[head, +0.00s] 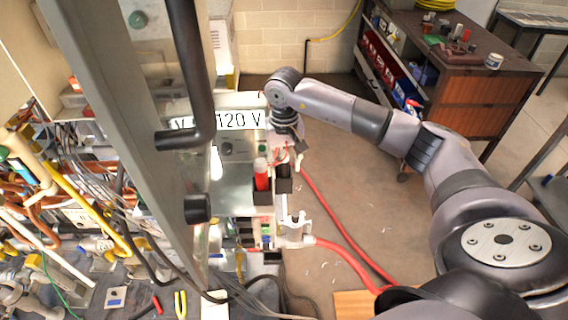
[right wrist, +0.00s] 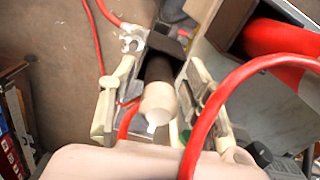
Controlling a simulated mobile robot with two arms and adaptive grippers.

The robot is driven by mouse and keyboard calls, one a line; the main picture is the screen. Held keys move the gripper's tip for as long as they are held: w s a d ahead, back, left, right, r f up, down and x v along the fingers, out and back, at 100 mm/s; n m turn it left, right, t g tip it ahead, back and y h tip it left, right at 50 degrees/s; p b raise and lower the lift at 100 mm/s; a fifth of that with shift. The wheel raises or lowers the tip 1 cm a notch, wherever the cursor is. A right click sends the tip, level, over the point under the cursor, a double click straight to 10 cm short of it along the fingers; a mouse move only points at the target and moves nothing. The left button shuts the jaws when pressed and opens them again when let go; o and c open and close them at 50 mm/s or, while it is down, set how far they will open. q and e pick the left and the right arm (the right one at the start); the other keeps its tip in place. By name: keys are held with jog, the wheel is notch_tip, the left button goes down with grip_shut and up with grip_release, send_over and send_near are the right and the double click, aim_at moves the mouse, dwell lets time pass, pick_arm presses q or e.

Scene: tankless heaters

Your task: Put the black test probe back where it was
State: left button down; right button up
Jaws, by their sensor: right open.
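The black test probe (right wrist: 158,72) has a dark body and a pale end facing the camera in the right wrist view. It appears to stand in a dark square holder (right wrist: 168,42). In the head view the black probe (head: 284,184) is beside the red probe (head: 262,178), below the 120 V label. My right gripper (right wrist: 158,112) is open, with one pale finger on each side of the black probe. In the head view my right gripper (head: 286,156) is above the probes and partly hidden. My left gripper is not in view.
A red cable (right wrist: 212,105) loops close to my right gripper. Red hoses (head: 335,215) run across the floor. A grey upright panel with black handles (head: 188,80) stands left of the probes. A brown workbench (head: 470,75) stands at the back right. Open floor lies between.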

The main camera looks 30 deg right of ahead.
notch_tip(320, 180, up, 11)
jog(key=b, duration=0.3)
jog(key=shift+b, duration=0.3)
jog(key=shift+r, duration=0.4)
